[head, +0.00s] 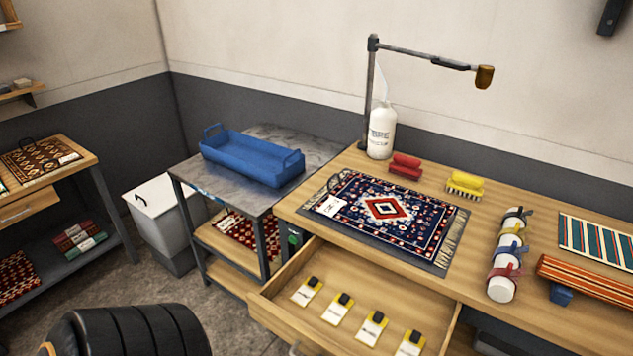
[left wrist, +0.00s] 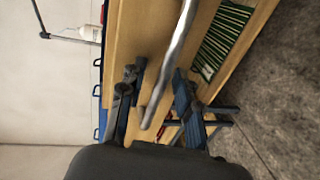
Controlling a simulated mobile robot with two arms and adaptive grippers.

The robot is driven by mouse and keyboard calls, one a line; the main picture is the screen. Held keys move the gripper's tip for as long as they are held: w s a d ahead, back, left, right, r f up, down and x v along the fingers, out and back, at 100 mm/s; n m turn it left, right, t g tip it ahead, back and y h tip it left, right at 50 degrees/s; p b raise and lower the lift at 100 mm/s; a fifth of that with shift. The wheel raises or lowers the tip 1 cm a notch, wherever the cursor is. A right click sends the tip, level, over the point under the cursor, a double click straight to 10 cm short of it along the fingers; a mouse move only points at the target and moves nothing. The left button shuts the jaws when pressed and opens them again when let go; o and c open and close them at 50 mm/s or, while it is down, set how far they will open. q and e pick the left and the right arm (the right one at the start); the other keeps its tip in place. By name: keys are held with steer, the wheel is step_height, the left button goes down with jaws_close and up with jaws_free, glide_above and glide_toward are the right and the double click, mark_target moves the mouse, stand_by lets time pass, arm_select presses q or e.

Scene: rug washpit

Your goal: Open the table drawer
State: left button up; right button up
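The table drawer (head: 345,312) stands pulled out at the front of the wooden table (head: 460,268), with several yellow-and-white tags with black tops inside. Only a bit of its metal handle (head: 294,348) shows at the bottom edge of the head view. In the left wrist view, a long metal handle (left wrist: 172,62) runs between the two dark fingers of my left gripper (left wrist: 156,84). The fingers are apart, with gaps visible beside the bar; contact cannot be told. The head view does not show the left gripper. My right gripper is in neither view.
A patterned rug (head: 385,209), white bottle (head: 381,132), red brush (head: 405,167), yellow brush (head: 465,186) and lamp (head: 484,77) are on the tabletop. A metal cart (head: 268,135) with a blue tray (head: 252,160) stands left of the drawer. A grey bin (head: 160,215) stands farther left.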

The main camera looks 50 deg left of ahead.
arm_select(q)
steer(key=v, duration=1.1)
steer(key=shift+s, duration=0.35)
steer(key=shift+r, duration=0.1)
